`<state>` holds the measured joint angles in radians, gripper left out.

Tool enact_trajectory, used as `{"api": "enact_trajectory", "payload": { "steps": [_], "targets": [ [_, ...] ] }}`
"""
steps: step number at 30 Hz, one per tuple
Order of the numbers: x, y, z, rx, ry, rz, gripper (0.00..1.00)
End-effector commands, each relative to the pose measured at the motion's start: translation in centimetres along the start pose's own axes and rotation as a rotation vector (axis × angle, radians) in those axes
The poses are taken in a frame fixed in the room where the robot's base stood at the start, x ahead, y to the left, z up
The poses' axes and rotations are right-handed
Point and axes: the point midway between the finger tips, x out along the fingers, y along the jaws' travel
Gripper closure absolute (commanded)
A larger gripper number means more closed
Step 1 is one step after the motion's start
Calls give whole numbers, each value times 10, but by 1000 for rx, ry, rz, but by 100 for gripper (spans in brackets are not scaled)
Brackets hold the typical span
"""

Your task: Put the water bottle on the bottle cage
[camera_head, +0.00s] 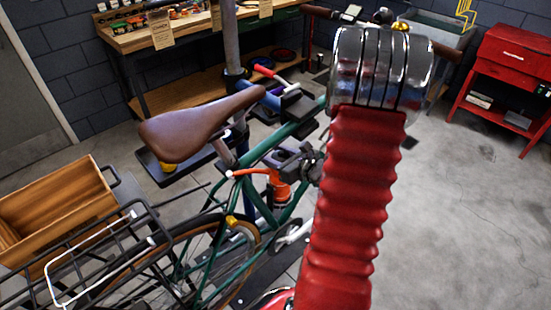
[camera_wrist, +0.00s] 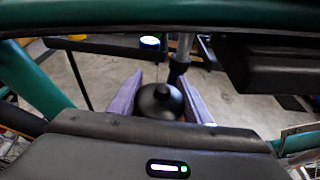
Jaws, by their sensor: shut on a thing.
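My gripper (camera_head: 288,160) is inside the green bike frame (camera_head: 312,118), beside the seat tube and partly hidden by my red arm. In the wrist view its two purple-grey fingers (camera_wrist: 160,88) stand either side of a dark rounded bottle top with a small nub, the water bottle (camera_wrist: 158,103), and are shut on it. In the head view an orange piece (camera_head: 278,190) shows just below the gripper. I cannot tell whether it is the bottle's body or the bottle cage. The cage is not clearly seen in either view.
The brown saddle (camera_head: 195,125) and rear rack (camera_head: 135,240) with a wooden crate (camera_head: 65,205) are left of the gripper. Green frame tubes (camera_wrist: 190,15) pass close around it. A workbench (camera_head: 170,36) and red cabinet (camera_head: 512,62) stand behind. Floor at right is clear.

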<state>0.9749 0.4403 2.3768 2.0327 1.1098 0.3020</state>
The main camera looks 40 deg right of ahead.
Motion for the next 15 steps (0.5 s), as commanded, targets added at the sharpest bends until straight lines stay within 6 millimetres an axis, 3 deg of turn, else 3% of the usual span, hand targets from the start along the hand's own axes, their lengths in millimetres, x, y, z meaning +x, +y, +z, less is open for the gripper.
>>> {"api": "enact_trajectory", "payload": {
  "steps": [6, 15],
  "targets": [
    [7, 0, -22, 3, 0, 0, 100],
    [8, 0, -25, 0, -2, 0, 100]
  ]
}}
